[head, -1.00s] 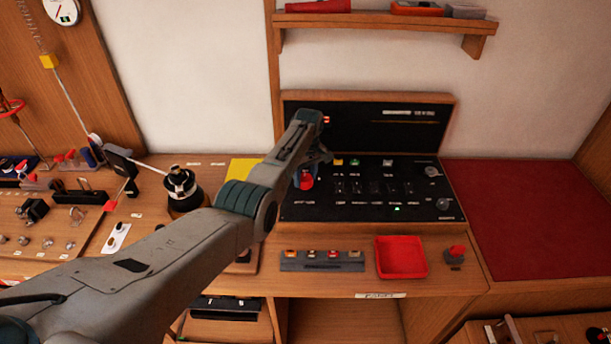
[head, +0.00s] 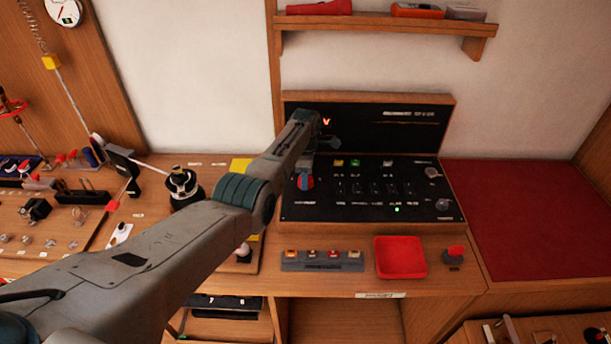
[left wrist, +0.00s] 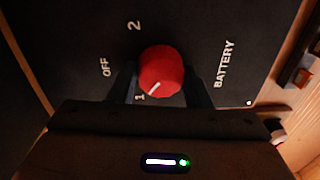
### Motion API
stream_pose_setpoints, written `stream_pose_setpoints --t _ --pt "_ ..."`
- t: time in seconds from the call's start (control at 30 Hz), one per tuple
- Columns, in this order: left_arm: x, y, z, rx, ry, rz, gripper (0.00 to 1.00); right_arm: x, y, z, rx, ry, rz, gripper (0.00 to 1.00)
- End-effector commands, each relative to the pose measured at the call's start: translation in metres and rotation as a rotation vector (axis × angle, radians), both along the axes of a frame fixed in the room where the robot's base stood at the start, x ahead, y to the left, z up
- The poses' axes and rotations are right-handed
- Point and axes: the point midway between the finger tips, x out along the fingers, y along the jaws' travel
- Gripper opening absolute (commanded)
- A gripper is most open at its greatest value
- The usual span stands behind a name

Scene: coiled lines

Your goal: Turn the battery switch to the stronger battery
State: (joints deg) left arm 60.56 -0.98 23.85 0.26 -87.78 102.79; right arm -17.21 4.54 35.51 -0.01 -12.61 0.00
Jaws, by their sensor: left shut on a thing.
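The battery switch is a round red knob (left wrist: 163,66) on a black panel (left wrist: 80,30) marked OFF, 1, 2 and BATTERY. Its white pointer line is directed at the 1. My left gripper (left wrist: 162,88) is shut on the knob, with one dark finger on each side. In the head view the knob (head: 304,182) shows low at the left of the black switch panel (head: 350,213), partly covered by the left gripper (head: 308,176). A red lit character shows on the upright display panel (head: 400,140); my arm hides the display's left part. My right gripper is not in view.
A red tray (head: 400,272), a grey block with several buttons (head: 322,267) and a red-topped switch (head: 454,256) stand in front of the panel. A dark red mat (head: 530,220) lies clear at the right. A shelf (head: 385,23) hangs above.

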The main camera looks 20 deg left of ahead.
Motion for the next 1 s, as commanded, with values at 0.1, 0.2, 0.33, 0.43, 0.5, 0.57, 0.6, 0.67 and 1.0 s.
stream_pose_setpoints --t 0.1,0.2,0.33,0.43,0.5,0.57,0.6,0.67,1.0 --pt "0.0015 0.001 0.003 0.001 -0.005 0.06 0.21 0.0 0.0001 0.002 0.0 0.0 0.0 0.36" --pt "0.0015 0.0009 0.003 0.0 -0.005 0.099 0.21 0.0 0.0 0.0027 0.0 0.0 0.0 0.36" --pt "0.0016 0.001 0.0029 0.0 -0.006 0.132 0.21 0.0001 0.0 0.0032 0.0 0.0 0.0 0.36" --pt "0.0016 0.001 0.0029 0.0 -0.006 0.146 0.21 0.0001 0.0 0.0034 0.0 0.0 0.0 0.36" --pt "0.0017 0.001 0.003 0.0 -0.006 0.151 0.21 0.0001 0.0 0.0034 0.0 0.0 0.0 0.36" --pt "0.0017 0.001 0.0029 0.001 -0.006 0.153 0.21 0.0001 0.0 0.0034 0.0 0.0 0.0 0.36" --pt "0.0017 0.001 0.003 0.0 -0.006 0.154 0.21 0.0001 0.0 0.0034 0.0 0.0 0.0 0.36" --pt "0.0017 0.001 0.0029 0.0 -0.006 0.154 0.21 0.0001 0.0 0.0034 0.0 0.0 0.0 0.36" --pt "0.0013 0.0009 0.0024 0.0 -0.005 0.153 0.66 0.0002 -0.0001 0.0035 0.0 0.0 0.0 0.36"
